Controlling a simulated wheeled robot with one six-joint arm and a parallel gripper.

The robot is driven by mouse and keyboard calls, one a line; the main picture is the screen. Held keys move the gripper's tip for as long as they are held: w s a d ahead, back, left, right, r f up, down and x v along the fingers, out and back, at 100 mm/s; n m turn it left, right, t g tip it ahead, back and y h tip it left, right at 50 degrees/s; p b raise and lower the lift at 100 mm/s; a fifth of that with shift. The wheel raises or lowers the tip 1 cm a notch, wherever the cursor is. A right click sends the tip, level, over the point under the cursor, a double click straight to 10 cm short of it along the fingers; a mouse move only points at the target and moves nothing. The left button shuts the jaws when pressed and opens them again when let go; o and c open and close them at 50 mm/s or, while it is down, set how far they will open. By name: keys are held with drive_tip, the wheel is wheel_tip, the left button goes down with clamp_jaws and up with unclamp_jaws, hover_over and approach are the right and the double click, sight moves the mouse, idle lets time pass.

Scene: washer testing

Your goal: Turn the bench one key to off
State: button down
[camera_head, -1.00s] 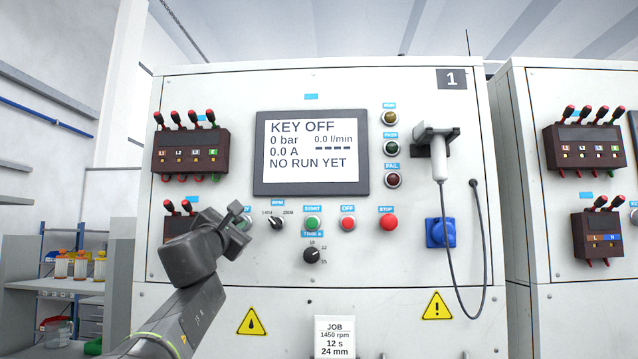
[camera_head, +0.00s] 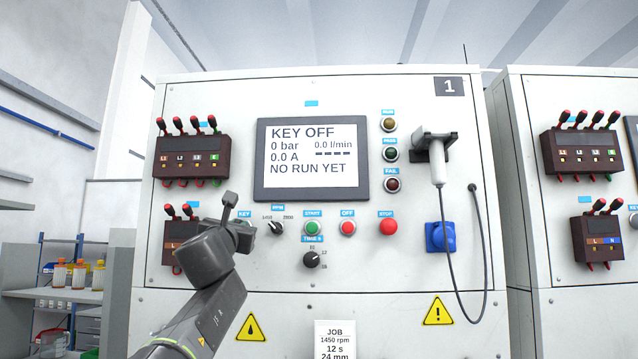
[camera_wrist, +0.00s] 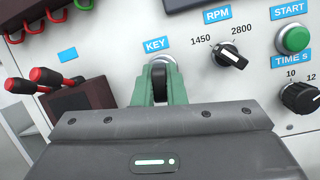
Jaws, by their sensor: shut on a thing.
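The bench one panel (camera_head: 340,268) carries the number 1 at its top right. Its screen (camera_head: 313,160) reads KEY OFF, 0 bar, 0.0 A and NO RUN YET. The key (camera_wrist: 158,77) is a dark knob on a round silver base under the blue KEY label (camera_wrist: 156,44) in the wrist view. My gripper (camera_wrist: 159,88) has its green fingers on both sides of the key and is shut on it. The key's lower part is hidden by the gripper body.
Right of the key are the RPM knob (camera_head: 275,227), the green START button (camera_head: 313,228), the TIME knob (camera_head: 312,260), the OFF button (camera_head: 347,228) and the red STOP button (camera_head: 388,227). Red-tipped terminal leads (camera_wrist: 37,79) stick out close on the left.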

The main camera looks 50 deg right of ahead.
drive_tip(key=shift+n+t+y, duration=0.5)
drive_tip(key=shift+n+y, duration=0.1)
drive_tip(key=shift+n, duration=0.9)
drive_tip(key=c, duration=1.4)
unclamp_jaws()
drive_tip(key=b+v, duration=0.5)
drive_tip(key=v, duration=0.8)
drive_tip(key=shift+s+a+b, duration=0.25)
drive_tip(key=shift+b, duration=0.1)
